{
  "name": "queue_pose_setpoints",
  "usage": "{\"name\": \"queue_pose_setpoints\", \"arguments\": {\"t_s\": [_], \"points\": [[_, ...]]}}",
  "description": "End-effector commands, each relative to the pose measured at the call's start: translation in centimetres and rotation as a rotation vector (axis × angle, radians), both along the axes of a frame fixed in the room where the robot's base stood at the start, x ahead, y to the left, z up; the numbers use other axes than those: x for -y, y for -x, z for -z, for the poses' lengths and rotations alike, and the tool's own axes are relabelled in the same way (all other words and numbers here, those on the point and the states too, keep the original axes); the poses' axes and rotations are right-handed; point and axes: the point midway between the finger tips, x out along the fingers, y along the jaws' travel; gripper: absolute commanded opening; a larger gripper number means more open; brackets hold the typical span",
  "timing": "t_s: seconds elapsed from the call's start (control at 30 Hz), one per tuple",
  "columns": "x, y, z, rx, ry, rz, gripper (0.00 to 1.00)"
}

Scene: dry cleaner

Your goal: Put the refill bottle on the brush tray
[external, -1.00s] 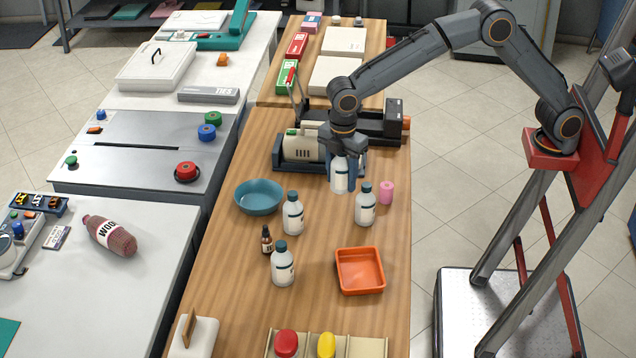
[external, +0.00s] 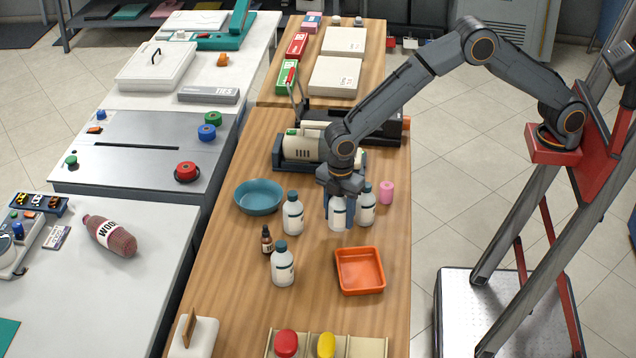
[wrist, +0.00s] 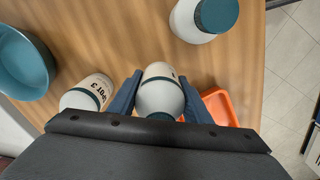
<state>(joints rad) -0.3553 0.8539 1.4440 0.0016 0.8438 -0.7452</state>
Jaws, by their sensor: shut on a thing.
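My gripper (external: 340,198) points down over the wooden table and is shut on a white bottle (external: 337,218), held upright with its lower end close to the tabletop. I cannot tell whether it touches the table. In the wrist view the held bottle (wrist: 160,90) sits between the blue fingers; its label is not readable. Three similar white bottles with teal caps stand around it: one at the right (external: 366,208), one at the left (external: 293,218) and one nearer (external: 283,268). Which is the refill bottle is unclear. An empty orange tray (external: 360,290) lies nearer the viewer, apart from the held bottle.
A teal bowl (external: 258,197) and a small brown dropper bottle (external: 267,241) are at the left. A pink cylinder (external: 387,192) is at the right. A divided rack (external: 365,347) with red and yellow items is at the near end. A machine (external: 300,150) stands behind.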

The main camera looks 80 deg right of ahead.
Motion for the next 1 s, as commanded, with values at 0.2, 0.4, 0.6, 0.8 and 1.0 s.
{"name": "queue_pose_setpoints", "arguments": {"t_s": [0.2, 0.4, 0.6, 0.8, 1.0], "points": [[0.0, 0.1, 2.7, -0.003, 0.001, 0.000, 0.14], [0.0, 0.0, 3.4, 0.001, 0.000, 0.000, 0.14], [0.0, 0.0, 3.7, 0.000, 0.000, 0.000, 0.14], [0.0, 0.0, 3.8, 0.000, 0.000, 0.000, 0.63], [0.0, 0.0, 3.8, 0.000, 0.000, 0.000, 0.63]]}}
